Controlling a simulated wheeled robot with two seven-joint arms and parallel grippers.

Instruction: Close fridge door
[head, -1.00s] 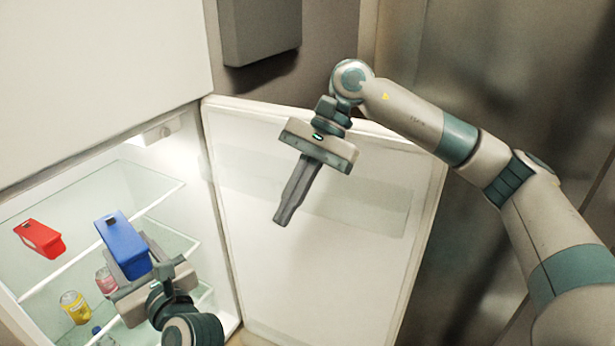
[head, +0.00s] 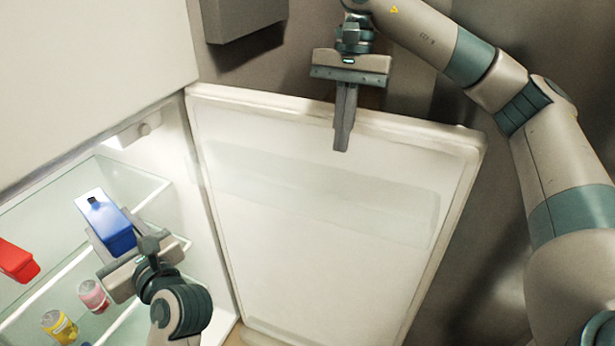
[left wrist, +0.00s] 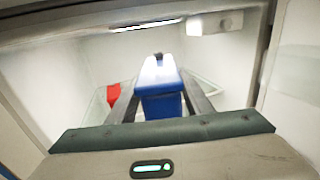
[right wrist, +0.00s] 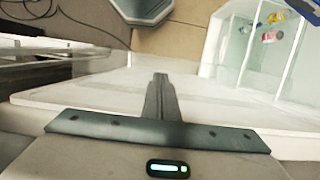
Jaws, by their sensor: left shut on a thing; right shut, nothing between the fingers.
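The fridge door (head: 320,240) stands wide open, its white inner side facing me, hinged at the left next to the fridge interior (head: 165,190). My right gripper (head: 342,150) is shut and empty, pointing down at the door's top edge, in front of its upper inner face in the head view. The right wrist view shows its closed fingers (right wrist: 160,78) over the door edge; contact cannot be told. My left gripper (head: 108,245) is shut on a blue box (head: 105,222) inside the fridge opening. The left wrist view shows the blue box (left wrist: 160,85) between the fingers.
A red box (head: 18,262), a yellow can (head: 58,326) and a pink can (head: 93,296) stand on the glass shelves. A grey wall box (head: 245,18) hangs above the door. A metal wall stands behind the door on the right.

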